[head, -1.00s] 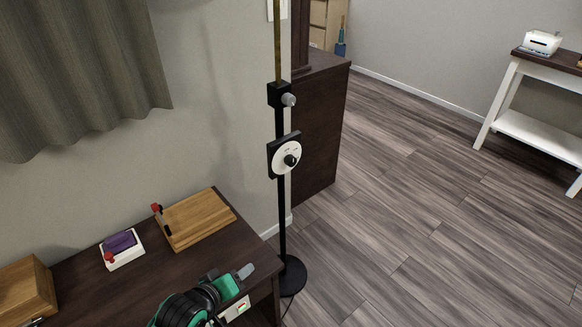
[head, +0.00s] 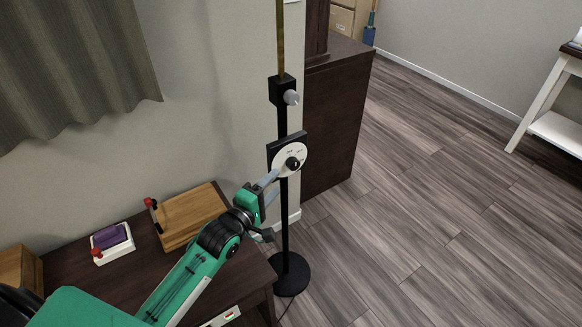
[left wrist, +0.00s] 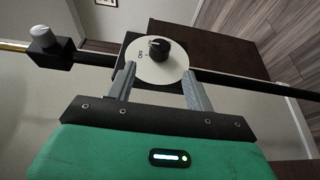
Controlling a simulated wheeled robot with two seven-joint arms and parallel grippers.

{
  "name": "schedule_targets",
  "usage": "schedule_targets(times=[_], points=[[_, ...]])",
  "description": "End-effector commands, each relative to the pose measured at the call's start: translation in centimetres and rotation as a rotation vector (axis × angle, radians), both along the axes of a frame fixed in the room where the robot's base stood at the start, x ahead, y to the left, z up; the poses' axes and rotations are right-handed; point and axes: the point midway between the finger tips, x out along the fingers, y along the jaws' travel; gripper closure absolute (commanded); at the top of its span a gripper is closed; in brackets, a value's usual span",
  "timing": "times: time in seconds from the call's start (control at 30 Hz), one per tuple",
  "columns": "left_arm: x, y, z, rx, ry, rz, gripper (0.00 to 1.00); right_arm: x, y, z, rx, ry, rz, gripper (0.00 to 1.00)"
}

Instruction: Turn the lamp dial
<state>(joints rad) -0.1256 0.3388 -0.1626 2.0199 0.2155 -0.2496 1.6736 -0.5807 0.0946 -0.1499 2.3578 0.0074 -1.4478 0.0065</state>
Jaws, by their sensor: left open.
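The lamp dial is a white disc (head: 289,160) with a black knob (head: 292,163), set on a black plate on the dark lamp pole (head: 284,222). The disc also shows in the left wrist view (left wrist: 147,68), with its knob (left wrist: 159,49) beyond the fingertips. My left gripper (head: 273,190) is just below and left of the dial in the head view. In the left wrist view its two fingers (left wrist: 158,78) are open and spread, with the lower part of the disc between them. The knob is not gripped. Contact with the disc cannot be told. My right gripper is not in view.
A dark desk (head: 88,270) at lower left carries a wooden board (head: 188,215) and a white box with a purple top (head: 112,243). A grey knob (head: 291,97) sits higher on the pole. A dark cabinet (head: 335,125) stands behind.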

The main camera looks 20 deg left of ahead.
Motion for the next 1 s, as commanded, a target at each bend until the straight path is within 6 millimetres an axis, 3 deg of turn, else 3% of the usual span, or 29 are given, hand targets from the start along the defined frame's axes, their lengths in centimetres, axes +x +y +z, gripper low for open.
schedule_targets(times=[0.3, 0.5, 0.97, 1.0], points=[[5.0, -1.4, 0.0, 0.002, -0.001, 0.0, 0.47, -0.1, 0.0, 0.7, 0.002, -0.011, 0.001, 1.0], [7.3, -2.0, 0.0, 0.002, -0.001, -0.001, 0.47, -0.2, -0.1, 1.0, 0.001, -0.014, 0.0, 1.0], [8.3, -2.3, 0.0, 0.001, 0.001, 0.0, 0.47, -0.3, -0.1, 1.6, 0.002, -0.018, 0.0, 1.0], [8.3, -2.3, 0.0, 0.001, 0.001, 0.0, 0.51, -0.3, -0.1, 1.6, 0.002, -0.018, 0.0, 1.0]])
